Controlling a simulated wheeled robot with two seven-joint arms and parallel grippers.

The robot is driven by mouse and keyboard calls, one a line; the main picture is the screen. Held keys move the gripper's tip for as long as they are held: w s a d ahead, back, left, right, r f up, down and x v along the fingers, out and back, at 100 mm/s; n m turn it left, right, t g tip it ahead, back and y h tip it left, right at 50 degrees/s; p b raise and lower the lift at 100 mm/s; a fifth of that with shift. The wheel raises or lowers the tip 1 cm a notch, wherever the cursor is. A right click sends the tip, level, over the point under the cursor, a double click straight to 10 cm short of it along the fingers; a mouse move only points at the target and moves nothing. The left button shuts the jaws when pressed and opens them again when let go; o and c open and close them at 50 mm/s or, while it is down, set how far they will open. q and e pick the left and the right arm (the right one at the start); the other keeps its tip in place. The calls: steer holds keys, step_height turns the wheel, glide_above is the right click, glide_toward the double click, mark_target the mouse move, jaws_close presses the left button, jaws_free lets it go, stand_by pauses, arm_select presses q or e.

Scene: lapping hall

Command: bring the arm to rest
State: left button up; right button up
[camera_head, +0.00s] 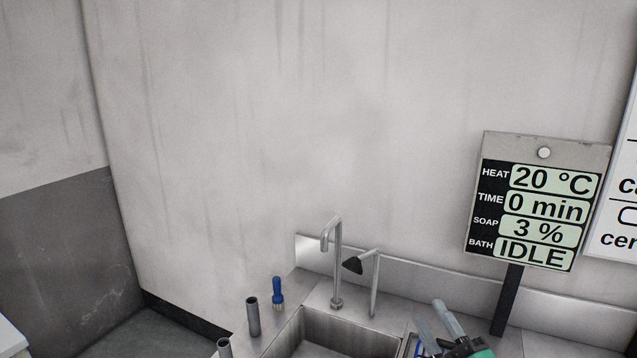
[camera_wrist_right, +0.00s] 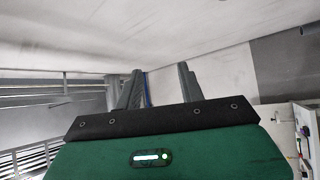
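My right gripper (camera_head: 437,318) shows at the bottom of the head view, over the right part of the sink unit. Its two grey fingers point up and away and stand apart, with nothing seen held between them. The right wrist view also shows the fingers apart (camera_wrist_right: 160,80), above my green gripper body. A thin blue strip shows between them there, seemingly behind. My left gripper is not in view.
A steel sink (camera_head: 345,332) with a tap (camera_head: 337,265) and a black-headed spout (camera_head: 374,285) stands at the wall. A blue brush (camera_head: 278,293) and a grey tube (camera_head: 253,316) stand left of it. A display sign (camera_head: 535,200) reads 20 °C, 0 min, 3 %, IDLE.

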steer(key=s+d+f+m+g+h, duration=0.2)
steer(key=f+m+h, duration=0.2)
steer(key=f+m, duration=0.15)
steer(key=s+d+f+m+g+h, duration=0.2)
steer(key=d+f+m+h, duration=0.15)
steer(key=f, duration=0.25)
steer(key=s+a+f+m+g, duration=0.1)
steer(key=s+f+m+g, duration=0.2)
steer(key=s+f+g, duration=0.7)
steer(key=s+a+f+m+g, duration=0.2)
steer(key=s+f+m+g, duration=0.2)
steer(key=s+f, duration=0.7)
steer(key=s+f+g+b, duration=0.1)
steer(key=s+f+b, duration=0.1)
steer(key=f, duration=1.5)
steer(key=s+f+b, duration=0.1)
steer(key=f+b, duration=0.2)
steer(key=f, duration=1.4)
steer(key=s+d+f+g+b, duration=0.1)
steer(key=s+d+f+b, duration=0.2)
steer(key=s+f, duration=1.5)
step_height(320, 180, down, 3)
steer(key=shift+s+d+f+n, duration=0.1)
steer(key=shift+s+d+n, duration=0.25)
steer(key=shift+s+n, duration=0.05)
steer(key=shift+s, duration=0.15)
